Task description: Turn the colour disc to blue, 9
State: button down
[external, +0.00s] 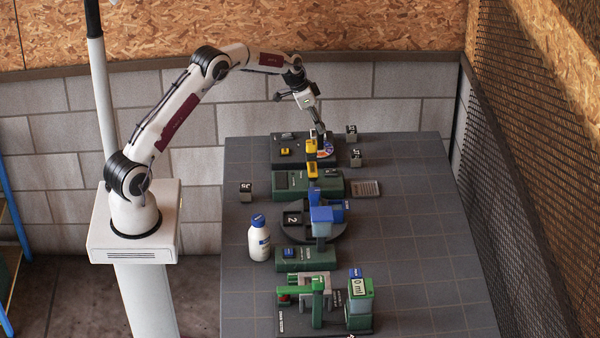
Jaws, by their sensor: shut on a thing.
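The colour disc (326,147) sits at the right of a dark panel (290,160) at the far end of the table. Only part of it shows, with a purple and an orange patch; its numbers are too small to read. My gripper (320,132) points down at the disc from above, tilted, with its fingertips at the disc's upper edge. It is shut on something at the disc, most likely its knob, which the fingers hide. I cannot tell which colour or number is set.
A yellow post (311,150) stands close in front of the disc. Small dark number cubes (351,133) lie to its right. Green and blue mixer stations (320,218) and a white bottle (259,240) stand nearer. The table's right side is clear.

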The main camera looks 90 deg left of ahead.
jog(key=shift+d+n+g+y, duration=0.15)
jog(key=shift+n+y, duration=0.35)
jog(key=shift+n, duration=0.8)
jog(key=shift+n+g+y, duration=0.25)
jog(key=shift+n+y, duration=0.25)
jog(key=shift+n, duration=0.8)
jog(key=shift+w+n+g+y, duration=0.1)
jog(key=shift+n+g+y, duration=0.2)
jog(key=shift+n, duration=0.8)
jog(key=shift+w+n+g+y, duration=0.1)
jog(key=shift+n+g+y, duration=0.15)
jog(key=shift+n, duration=0.85)
jog(key=shift+d+n, duration=0.1)
jog(key=shift+n, duration=0.3)
jog(key=c, duration=1.8)
grip_release()
jog(key=shift+v, duration=5.95)
jog(key=shift+d, duration=0.1)
